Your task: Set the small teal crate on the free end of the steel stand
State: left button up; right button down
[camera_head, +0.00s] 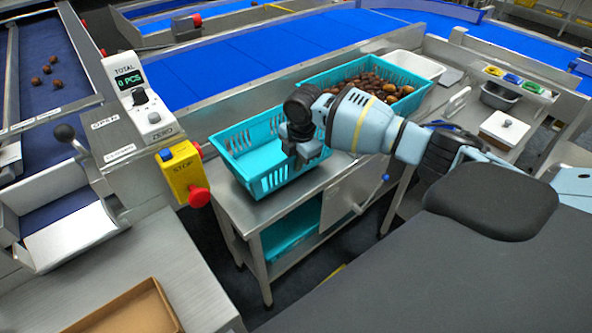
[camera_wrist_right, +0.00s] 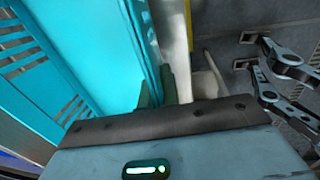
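The small teal crate (camera_head: 243,140) is empty, with slotted walls. It is upright on, or just above, the left end of the steel stand (camera_head: 290,207); I cannot tell if its base touches. My right gripper (camera_head: 300,143) reaches over from the right to the crate's near right wall. In the right wrist view the dark fingertips (camera_wrist_right: 157,88) are close together at the rim of the teal wall (camera_wrist_right: 105,45) and appear shut on it. The crate's near right corner is partly hidden by the gripper. My left gripper is not in view.
A teal crate full of dates (camera_head: 415,82) stands behind my right forearm, near a white tray (camera_head: 414,64). A yellow stop box (camera_head: 183,172) with a red button is close to the small crate's left. The blue conveyor (camera_head: 235,65) runs behind. Another teal crate (camera_head: 290,232) sits on the lower shelf.

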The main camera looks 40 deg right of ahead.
aim_at(295, 177)
jog(key=shift+w+a+f, duration=0.1)
jog(key=shift+w+f, duration=0.05)
jog(key=shift+f, duration=1.6)
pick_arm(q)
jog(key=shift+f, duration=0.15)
pick_arm(e)
jog(key=shift+f, duration=0.15)
jog(key=c, duration=1.6)
grip_release()
jog(key=shift+c, duration=0.2)
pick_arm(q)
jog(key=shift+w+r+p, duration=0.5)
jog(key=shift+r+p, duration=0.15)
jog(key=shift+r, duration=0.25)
pick_arm(e)
notch_tip(295, 177, up, 12)
jog(key=s, duration=0.1)
jog(key=shift+s, duration=0.25)
